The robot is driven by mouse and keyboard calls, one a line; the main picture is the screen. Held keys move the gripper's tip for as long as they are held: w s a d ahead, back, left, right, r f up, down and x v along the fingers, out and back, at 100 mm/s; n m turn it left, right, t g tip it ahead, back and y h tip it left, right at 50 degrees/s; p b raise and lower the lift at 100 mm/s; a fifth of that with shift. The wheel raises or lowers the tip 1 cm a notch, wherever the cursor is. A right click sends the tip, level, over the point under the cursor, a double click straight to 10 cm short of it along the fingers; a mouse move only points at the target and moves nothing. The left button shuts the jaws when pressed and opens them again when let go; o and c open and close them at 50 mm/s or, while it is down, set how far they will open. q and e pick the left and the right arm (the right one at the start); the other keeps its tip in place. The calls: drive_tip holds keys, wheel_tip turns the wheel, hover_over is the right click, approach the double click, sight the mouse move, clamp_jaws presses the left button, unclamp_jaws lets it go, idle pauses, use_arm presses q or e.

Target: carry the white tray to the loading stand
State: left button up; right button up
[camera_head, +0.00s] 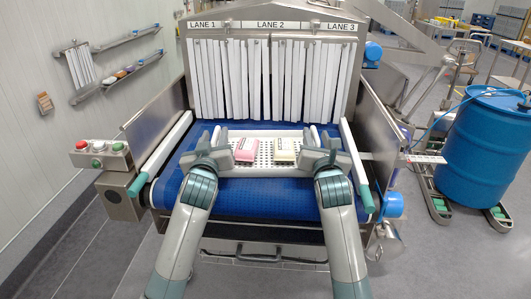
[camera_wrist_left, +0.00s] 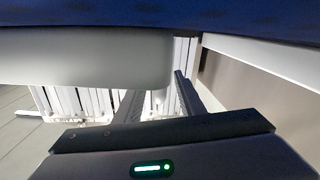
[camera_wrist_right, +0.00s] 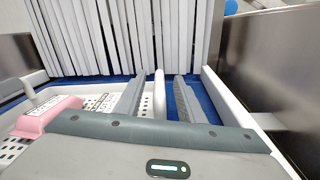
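The white tray (camera_head: 264,171), with a perforated floor, lies on the blue conveyor belt below the lane curtains. A pink pack (camera_head: 246,150) and a pale yellow pack (camera_head: 285,150) lie in it. My left gripper (camera_head: 215,143) is at the tray's left end, its fingers apart; its wrist view shows a large white rounded surface close to the fingers (camera_wrist_left: 160,95). My right gripper (camera_head: 318,147) is at the right end, its fingers apart on either side of the tray's end wall (camera_wrist_right: 158,95), with a gap visible. I cannot make out the loading stand.
White side rails (camera_head: 164,155) and metal side walls flank the belt. A button box (camera_head: 100,150) stands left. A blue barrel (camera_head: 481,145) stands right. White strip curtains (camera_head: 270,80) hang behind the tray. Bare belt (camera_head: 265,194) shows in front.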

use_arm(q)
drive_tip(key=shift+c, duration=0.6)
use_arm(e)
drive_tip(key=shift+c, duration=0.5)
use_arm(q)
clamp_jaws()
use_arm(e)
clamp_jaws()
use_arm(q)
drive_tip(key=shift+r, duration=0.15)
use_arm(e)
drive_tip(key=shift+r, duration=0.15)
